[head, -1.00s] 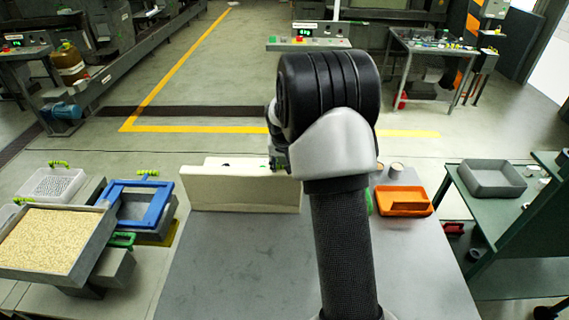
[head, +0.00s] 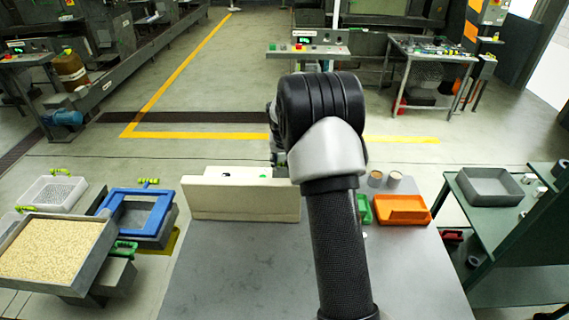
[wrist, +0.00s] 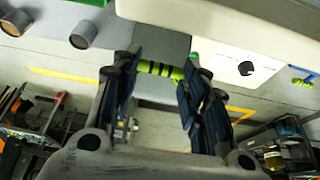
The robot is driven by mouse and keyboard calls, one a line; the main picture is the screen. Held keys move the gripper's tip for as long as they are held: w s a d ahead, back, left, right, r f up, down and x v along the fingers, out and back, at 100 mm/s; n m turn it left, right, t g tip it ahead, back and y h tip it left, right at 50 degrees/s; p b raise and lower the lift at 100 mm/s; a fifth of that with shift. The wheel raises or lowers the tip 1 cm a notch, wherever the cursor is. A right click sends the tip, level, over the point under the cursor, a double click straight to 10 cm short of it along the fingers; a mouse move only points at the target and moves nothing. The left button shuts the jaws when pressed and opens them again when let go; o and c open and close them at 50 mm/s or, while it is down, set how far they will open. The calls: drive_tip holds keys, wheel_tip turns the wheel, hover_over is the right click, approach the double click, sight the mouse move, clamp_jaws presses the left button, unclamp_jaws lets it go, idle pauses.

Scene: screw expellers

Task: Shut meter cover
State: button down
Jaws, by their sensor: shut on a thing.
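My gripper (wrist: 162,76) is shut on a yellow-green handle (wrist: 158,69) with dark bands, seen between its fingers in the wrist view. A cream meter housing stands at the far edge of the grey table; its broad upright panel (head: 240,199) faces the head camera. In the wrist view a pale panel with a black knob (wrist: 246,68) lies beside the right finger, under a cream edge (wrist: 230,22). My arm hides most of the gripper in the head view. How far the cover is open cannot be told.
An orange tray (head: 403,210), a green piece (head: 364,209) and two small cups (head: 394,180) are right of my arm. A blue frame (head: 135,212) and a grain tray (head: 55,250) stand left. The grey tabletop (head: 240,275) is clear in front.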

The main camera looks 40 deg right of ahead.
sight(285, 155)
drive_tip(key=w+d, duration=0.1)
drive_tip(key=w, duration=0.1)
drive_tip(key=w+d+f+p, duration=0.1)
drive_tip(key=w+d, duration=0.1)
drive_tip(key=shift+w+d, duration=0.1)
drive_tip(key=shift+d, duration=0.05)
drive_tip(key=c, duration=2)
unclamp_jaws()
drive_tip(key=shift+s+a+r, duration=0.2)
drive_tip(key=shift+s+a, duration=0.05)
drive_tip(key=shift+s, duration=0.05)
drive_tip(key=shift+o, duration=1.2)
drive_tip(key=shift+w, duration=0.1)
drive_tip(key=o, duration=1.3)
drive_tip(key=v, duration=1.2)
